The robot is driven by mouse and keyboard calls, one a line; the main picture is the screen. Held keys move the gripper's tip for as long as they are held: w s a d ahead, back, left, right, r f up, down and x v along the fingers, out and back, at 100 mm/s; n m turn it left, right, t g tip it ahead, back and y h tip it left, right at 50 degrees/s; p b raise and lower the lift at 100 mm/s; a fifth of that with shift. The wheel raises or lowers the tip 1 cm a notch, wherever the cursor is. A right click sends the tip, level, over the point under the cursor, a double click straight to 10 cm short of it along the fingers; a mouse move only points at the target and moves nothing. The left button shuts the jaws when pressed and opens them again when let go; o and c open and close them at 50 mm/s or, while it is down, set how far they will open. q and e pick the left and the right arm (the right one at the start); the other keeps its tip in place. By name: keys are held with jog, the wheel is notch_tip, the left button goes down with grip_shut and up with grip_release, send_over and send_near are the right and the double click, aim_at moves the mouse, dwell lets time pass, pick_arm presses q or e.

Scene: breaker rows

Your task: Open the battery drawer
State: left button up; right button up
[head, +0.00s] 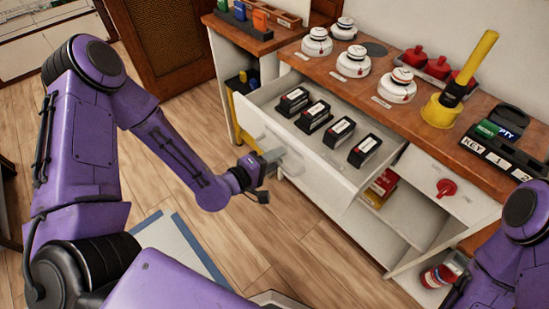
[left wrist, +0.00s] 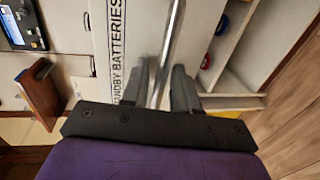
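The battery drawer (head: 345,184) is pulled out from the white cabinet, with several black batteries (head: 341,132) with white labels standing inside. Its front shows in the left wrist view (left wrist: 119,45) with the lettering "STANDBY BATTERIES". My left gripper (head: 275,157) is at the drawer's front, at the handle. In the left wrist view, the metal handle bar (left wrist: 172,42) runs between the two grey fingers of my left gripper (left wrist: 163,85), which look closed on it. My right arm shows at the lower right of the head view, but its gripper is out of view.
The wooden counter (head: 375,100) above holds white round detectors (head: 352,62), red items, a yellow torch-like tool (head: 466,77) and a black key rack (head: 497,155). A closed drawer with a red knob (head: 446,188) is to the right. Open floor (head: 250,235) lies before the drawer.

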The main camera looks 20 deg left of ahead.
pick_arm(q)
jog(key=p+v, duration=0.2)
jog(key=v, duration=0.8)
jog(key=shift+s, duration=0.25)
jog(key=shift+a, duration=0.1)
jog(key=a+f+m+g+y, duration=0.1)
jog(key=a+f+g+y, duration=0.25)
jog(key=a+f, duration=0.2)
jog(key=s+a+f+m+g+y, duration=0.1)
jog(key=s+f+m+g+y, duration=0.4)
jog(key=s+f, duration=0.8)
jog(key=s+g+y, duration=0.1)
jog(key=s+g, duration=0.1)
jog(key=s, duration=0.1)
jog(key=shift+f+g, duration=0.15)
jog(key=shift+g, duration=0.2)
